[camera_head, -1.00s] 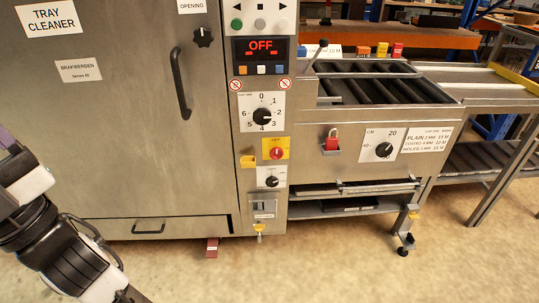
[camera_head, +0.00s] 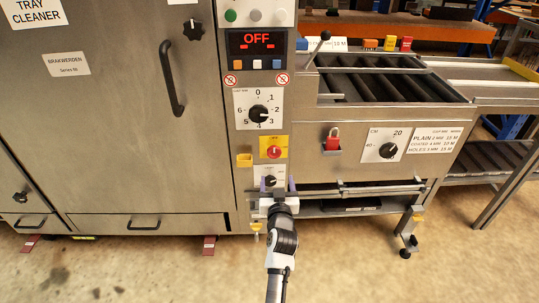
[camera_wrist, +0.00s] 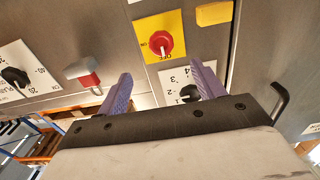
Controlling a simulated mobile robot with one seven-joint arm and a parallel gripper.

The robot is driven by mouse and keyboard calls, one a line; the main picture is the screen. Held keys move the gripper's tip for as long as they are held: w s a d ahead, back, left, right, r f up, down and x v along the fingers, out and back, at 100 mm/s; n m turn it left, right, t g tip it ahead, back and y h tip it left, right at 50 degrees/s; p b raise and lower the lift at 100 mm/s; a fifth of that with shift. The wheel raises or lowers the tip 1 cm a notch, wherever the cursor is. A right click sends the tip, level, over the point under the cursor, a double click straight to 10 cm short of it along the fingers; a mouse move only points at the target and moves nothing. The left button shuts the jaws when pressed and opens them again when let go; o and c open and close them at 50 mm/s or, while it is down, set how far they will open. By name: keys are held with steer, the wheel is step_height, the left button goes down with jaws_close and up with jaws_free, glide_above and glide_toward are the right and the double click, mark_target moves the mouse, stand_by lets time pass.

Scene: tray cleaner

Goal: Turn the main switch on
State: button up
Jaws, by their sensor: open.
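The main switch is a red rotary knob (camera_head: 274,152) on a yellow plate (camera_head: 264,142), in the lower part of the control column. In the wrist view the red knob (camera_wrist: 160,43) shows upside down, with "OFF" and "ON" lettering on its yellow plate (camera_wrist: 176,22). The display (camera_head: 259,44) reads OFF. My gripper (camera_head: 277,183) is open and empty, just below the yellow plate and in front of a small black dial (camera_head: 270,181). In the wrist view its two purple fingers (camera_wrist: 163,82) stand apart, with the red knob beyond the gap between them. No contact with the knob shows.
A yellow block (camera_head: 244,160) juts out left of the switch plate. A larger numbered dial (camera_head: 259,113) is above it. A door handle (camera_head: 172,80) sticks out at left.

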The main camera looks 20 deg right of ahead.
mark_target(274, 154)
steer(key=x, duration=1.3)
steer(key=shift+w+r, duration=0.1)
steer(key=c, duration=1)
